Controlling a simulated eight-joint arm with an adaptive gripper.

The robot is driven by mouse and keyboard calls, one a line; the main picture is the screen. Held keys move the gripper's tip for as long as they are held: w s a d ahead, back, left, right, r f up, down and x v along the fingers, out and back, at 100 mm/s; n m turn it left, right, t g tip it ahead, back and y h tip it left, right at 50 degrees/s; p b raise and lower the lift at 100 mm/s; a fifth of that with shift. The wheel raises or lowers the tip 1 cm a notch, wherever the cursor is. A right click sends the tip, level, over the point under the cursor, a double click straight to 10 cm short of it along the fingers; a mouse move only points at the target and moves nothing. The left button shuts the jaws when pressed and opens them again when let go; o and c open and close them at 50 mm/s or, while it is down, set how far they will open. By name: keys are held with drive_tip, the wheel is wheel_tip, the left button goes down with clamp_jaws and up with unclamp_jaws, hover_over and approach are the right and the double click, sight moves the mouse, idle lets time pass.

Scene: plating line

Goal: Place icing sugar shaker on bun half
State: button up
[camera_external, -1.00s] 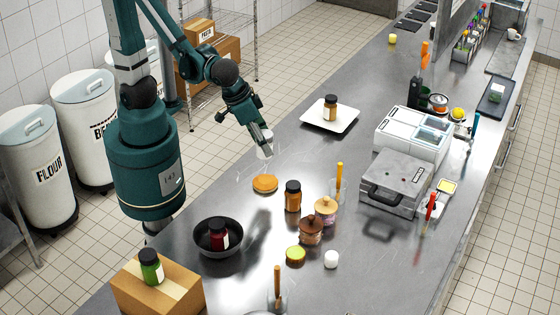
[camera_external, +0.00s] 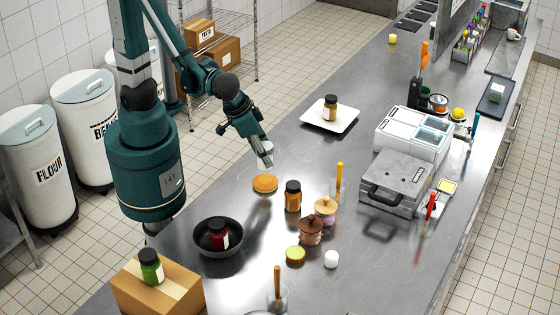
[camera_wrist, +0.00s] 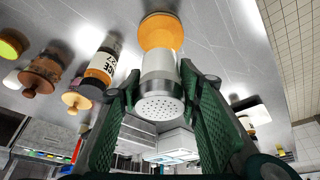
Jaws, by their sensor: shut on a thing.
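The icing sugar shaker (camera_wrist: 160,85) is a white cylinder with a perforated metal top, held between the green fingers of my gripper (camera_wrist: 158,105) in the wrist view. In the external view my gripper (camera_external: 264,158) is low over the counter, just behind the bun half, and the shaker is mostly hidden by the fingers. The bun half (camera_external: 265,183) is a round orange-brown disc lying flat on the counter. In the wrist view the bun half (camera_wrist: 161,32) shows directly past the shaker's far end. I cannot tell whether the two touch.
An orange-brown jar (camera_external: 293,195) stands right of the bun. Two lidded pots (camera_external: 311,230) are nearby. A black bowl (camera_external: 218,238) with a red jar is at front left. A white plate (camera_external: 331,114) with a jar lies behind. A grey press (camera_external: 396,180) stands to the right.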

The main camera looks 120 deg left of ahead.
sight(265, 168)
drive_tip(key=shift+f, duration=0.75)
drive_tip(key=shift+f+b, duration=0.45)
drive_tip(key=shift+f, duration=1.45)
drive_tip(key=shift+f, duration=0.15)
drive_tip(key=o, duration=0.9)
drive_tip(key=shift+o, duration=0.2)
drive_tip(key=shift+r, duration=0.3)
drive_tip(key=p+v, duration=0.2)
drive_tip(key=v, duration=0.9)
drive_tip(key=shift+d+r, duration=0.15)
drive_tip(key=shift+r, duration=0.15)
drive_tip(key=shift+s, duration=0.1)
